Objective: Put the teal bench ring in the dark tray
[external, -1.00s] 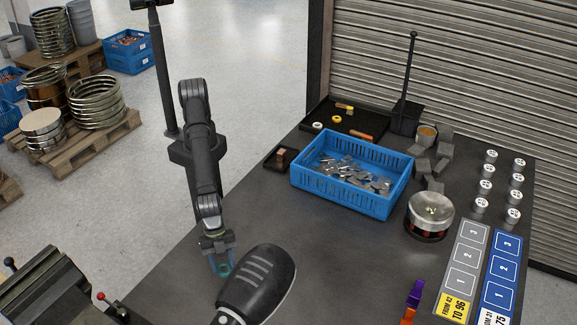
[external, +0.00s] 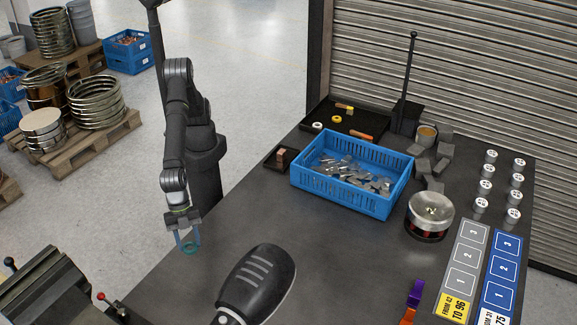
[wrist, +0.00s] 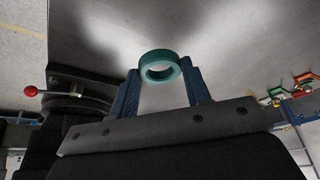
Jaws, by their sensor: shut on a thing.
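The teal bench ring (external: 190,248) is held between the fingertips of my gripper (external: 187,243), raised above the left edge of the bench. In the wrist view the ring (wrist: 160,67) sits between the two blue fingers of my gripper (wrist: 162,80), its hole facing partly to the camera. The dark tray (external: 367,127) lies at the back of the bench, behind the blue crate, far to the right of my gripper. It holds a white ring (external: 317,125), a yellow ring (external: 337,119) and some small tools.
A blue crate (external: 340,195) of metal pieces stands between my gripper and the dark tray. A small dark holder (external: 281,159) is left of it. A black rounded device (external: 257,283) lies in front; a vise (external: 50,290) is at lower left. A thin black post (external: 408,80) rises at the back.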

